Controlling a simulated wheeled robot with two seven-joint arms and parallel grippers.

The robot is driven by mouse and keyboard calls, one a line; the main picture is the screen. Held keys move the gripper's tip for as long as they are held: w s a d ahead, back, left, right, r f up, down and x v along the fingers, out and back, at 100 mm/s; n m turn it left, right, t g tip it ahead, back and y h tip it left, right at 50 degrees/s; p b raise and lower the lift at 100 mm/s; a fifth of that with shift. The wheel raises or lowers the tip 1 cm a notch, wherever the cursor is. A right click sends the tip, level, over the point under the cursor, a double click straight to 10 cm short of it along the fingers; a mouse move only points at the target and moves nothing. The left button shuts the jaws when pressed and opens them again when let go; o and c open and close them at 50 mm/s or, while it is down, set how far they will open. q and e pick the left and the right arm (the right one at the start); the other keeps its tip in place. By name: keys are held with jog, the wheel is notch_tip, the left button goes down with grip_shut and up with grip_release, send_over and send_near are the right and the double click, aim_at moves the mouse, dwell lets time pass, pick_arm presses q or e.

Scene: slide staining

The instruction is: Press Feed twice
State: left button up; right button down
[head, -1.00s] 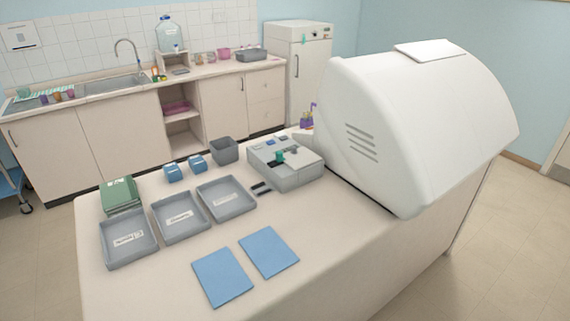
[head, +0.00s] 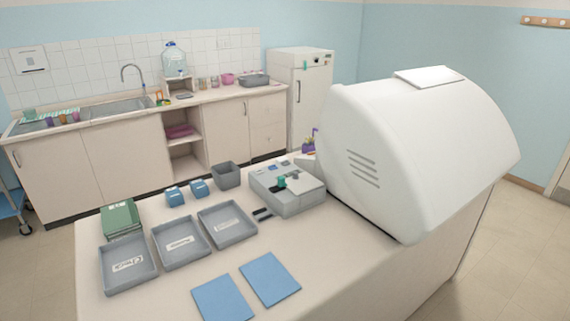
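A grey boxy device (head: 289,201) sits on the bench, just left of the large white hooded machine (head: 420,150). Its top has a teal-green knob-like part and small blue and dark details. A small dark piece (head: 263,214) lies at its front left corner. No label reading Feed is legible on either machine at this size. Neither of my grippers is in the head view.
Three labelled grey trays (head: 128,285) stand in a row at the left, by a green stack (head: 121,217). Small blue boxes (head: 175,196) and a grey bin (head: 227,175) stand behind them. Two blue mats (head: 270,278) lie in front. The bench's front right is clear.

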pick_arm(q)
grip_shut()
dwell(1.5)
